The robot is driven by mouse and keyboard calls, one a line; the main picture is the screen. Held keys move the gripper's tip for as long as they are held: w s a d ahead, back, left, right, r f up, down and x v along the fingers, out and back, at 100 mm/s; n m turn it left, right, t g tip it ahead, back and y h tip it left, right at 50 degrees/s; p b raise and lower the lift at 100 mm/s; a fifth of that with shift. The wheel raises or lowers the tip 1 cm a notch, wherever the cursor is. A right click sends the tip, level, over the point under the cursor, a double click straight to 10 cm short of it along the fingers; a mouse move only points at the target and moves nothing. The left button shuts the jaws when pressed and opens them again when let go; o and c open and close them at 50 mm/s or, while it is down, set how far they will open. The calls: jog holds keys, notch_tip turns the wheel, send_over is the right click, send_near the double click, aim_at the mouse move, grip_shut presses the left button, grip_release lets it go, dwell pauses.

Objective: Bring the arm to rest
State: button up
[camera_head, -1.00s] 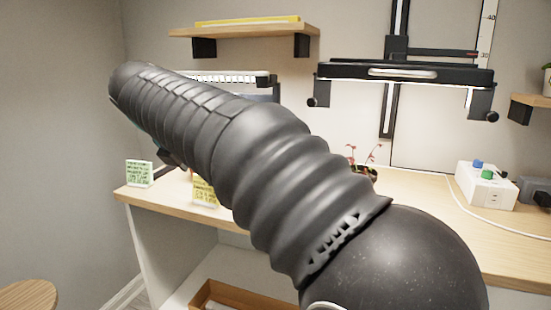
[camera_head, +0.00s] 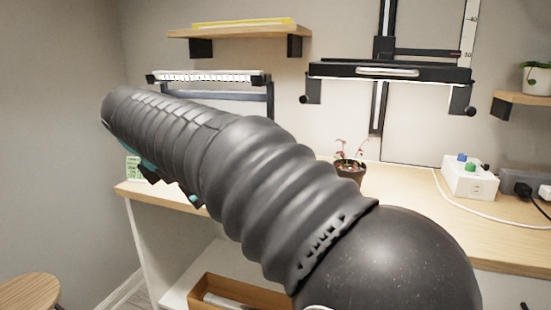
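My arm (camera_head: 260,185), covered in a dark ribbed sleeve, stretches from the lower right up to the left across the head view. Parts of my gripper (camera_head: 170,188), black with teal patches, show below the far end of the arm, in front of the bench's left part. The arm hides most of the gripper, so its opening and anything in it cannot be made out. A potted plant (camera_head: 350,171) with reddish leaves stands on the wooden bench (camera_head: 410,205), just behind the arm in the picture.
A white box with coloured knobs (camera_head: 470,178) and a cable sit at the bench's right. A green note (camera_head: 133,168) is at its left end. Wall shelves (camera_head: 240,32) and a black lamp bar (camera_head: 390,72) hang above. A round stool (camera_head: 28,291) is lower left.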

jog(key=s+d+f+m+g+y, duration=0.1)
jog(key=s+d+f+m, duration=0.4)
jog(key=d+m, duration=0.2)
jog(key=s+d+f+m+g+y, duration=0.1)
jog(key=s+d+f+m+g, duration=0.1)
jog(key=s+d+f+m, duration=0.35)
jog(key=s+d+f+m+t, duration=0.1)
jog(key=s+d+f+m, duration=0.2)
jog(key=s+d+m, duration=0.3)
jog(key=s+d+f+m, duration=0.3)
jog(key=s+d+m, duration=0.4)
jog(key=d, duration=0.9)
jog(key=shift+s+t+h, duration=0.3)
jog(key=shift+s+t, duration=0.1)
jog(key=shift+m, duration=0.25)
